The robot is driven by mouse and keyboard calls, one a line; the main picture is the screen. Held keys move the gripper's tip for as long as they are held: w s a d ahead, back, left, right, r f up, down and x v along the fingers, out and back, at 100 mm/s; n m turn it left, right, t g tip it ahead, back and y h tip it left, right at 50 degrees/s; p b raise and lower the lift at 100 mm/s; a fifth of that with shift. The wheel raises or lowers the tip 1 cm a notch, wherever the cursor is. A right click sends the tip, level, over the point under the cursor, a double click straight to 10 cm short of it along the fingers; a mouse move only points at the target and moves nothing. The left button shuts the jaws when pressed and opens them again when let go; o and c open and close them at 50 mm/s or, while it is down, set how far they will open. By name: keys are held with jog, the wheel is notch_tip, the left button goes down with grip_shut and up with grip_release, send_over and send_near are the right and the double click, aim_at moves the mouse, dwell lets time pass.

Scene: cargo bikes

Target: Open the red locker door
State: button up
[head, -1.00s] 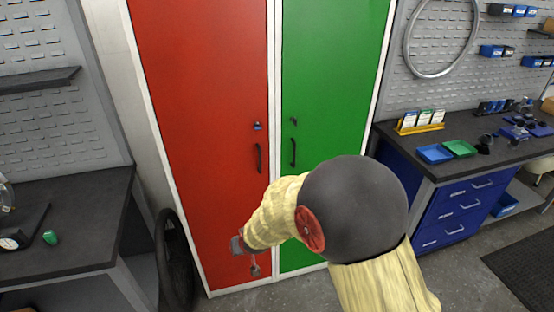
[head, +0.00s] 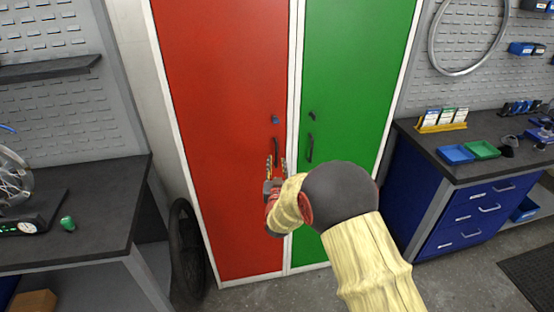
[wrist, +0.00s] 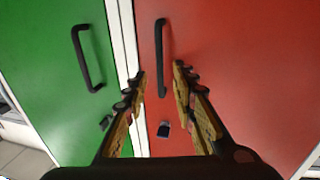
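The red locker door (head: 222,110) is shut, left of the green door (head: 350,80). Its black bar handle (head: 275,150) is partly hidden behind my gripper in the head view. In the wrist view the red door (wrist: 235,60) is on the right, and its handle (wrist: 161,58) stands upright just beyond my fingertips. A small lock (wrist: 164,130) shows on the red door between the fingers. My gripper (head: 276,162) is open, its fingers pointing up at the handle. In the wrist view the gripper (wrist: 160,72) has its two fingers apart, with nothing held.
The green door has its own black handle (wrist: 86,58) close by. A dark workbench (head: 70,215) stands at left with a tyre (head: 187,250) beside the locker. A blue drawer bench (head: 450,205) stands at right. The floor before the locker looks clear.

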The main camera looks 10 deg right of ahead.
aim_at(276, 156)
jog(key=shift+w+d+b, duration=0.2)
jog(key=shift+w, duration=0.95)
jog(key=shift+w+d+b, duration=0.2)
jog(key=shift+w, duration=0.9)
grip_shut()
